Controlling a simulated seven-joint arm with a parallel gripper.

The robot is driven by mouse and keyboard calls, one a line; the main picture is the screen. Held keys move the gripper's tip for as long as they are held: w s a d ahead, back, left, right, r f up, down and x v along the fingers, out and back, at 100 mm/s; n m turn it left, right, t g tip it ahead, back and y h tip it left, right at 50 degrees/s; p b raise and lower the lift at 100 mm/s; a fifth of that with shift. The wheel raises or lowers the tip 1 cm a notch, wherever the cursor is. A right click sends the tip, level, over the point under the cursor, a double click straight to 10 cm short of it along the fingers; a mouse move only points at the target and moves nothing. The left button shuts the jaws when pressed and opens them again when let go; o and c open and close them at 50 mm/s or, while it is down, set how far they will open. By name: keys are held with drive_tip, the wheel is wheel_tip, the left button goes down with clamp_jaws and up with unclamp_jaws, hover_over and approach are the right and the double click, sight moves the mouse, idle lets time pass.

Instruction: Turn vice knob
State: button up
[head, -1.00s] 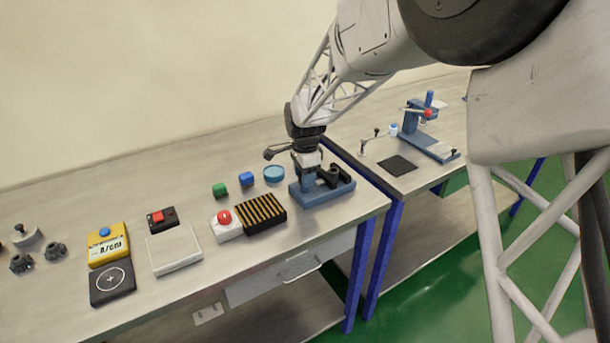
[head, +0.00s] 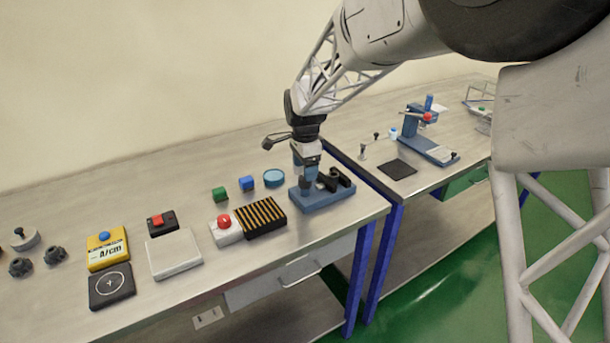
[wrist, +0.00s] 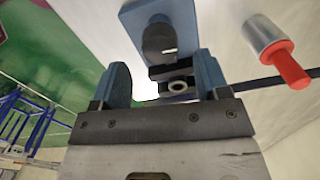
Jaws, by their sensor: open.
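The vice (head: 322,197) has a blue base with black parts on top and stands near the front right corner of the near bench. My gripper (head: 306,183) points down over its left part and hides some of it. In the wrist view the blue vice base (wrist: 183,18) shows beyond the fingers, with a black rounded part (wrist: 158,40) on it. A dark piece with a pale ring (wrist: 178,87) lies between the two blue fingers of my gripper (wrist: 162,70), which are apart. I cannot tell which black part is the knob, or whether a finger touches it.
A black-and-yellow striped block (head: 262,217), a red button box (head: 226,230) and a round blue dish (head: 273,178) stand left of the vice. A second bench with a blue press (head: 428,145) is to the right. A silver cylinder with a red end (wrist: 278,50) shows in the wrist view.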

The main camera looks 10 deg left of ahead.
drive_tip(key=shift+r, duration=1.75)
drive_tip(key=shift+s+d+r, duration=0.2)
drive_tip(key=shift+d+r, duration=0.1)
drive_tip(key=shift+d, duration=0.15)
drive_tip(key=s+d+r+n+t, duration=0.1)
drive_tip(key=s+d+r+n, duration=0.1)
drive_tip(key=s+d+r, duration=0.65)
drive_tip(key=s+d+r+n, duration=0.1)
drive_tip(key=s+d+n, duration=0.35)
drive_tip(key=d, duration=0.95)
drive_tip(key=s+d+f+n, duration=0.1)
drive_tip(key=s+d, duration=0.5)
drive_tip(key=s, duration=0.6)
drive_tip(key=s+d+f+n+t, duration=0.1)
drive_tip(key=s+d+n, duration=0.2)
drive_tip(key=s+d, duration=0.4)
drive_tip(key=s, duration=0.5)
drive_tip(key=shift+s+d+f+t, duration=0.3)
drive_tip(key=shift+f, duration=0.1)
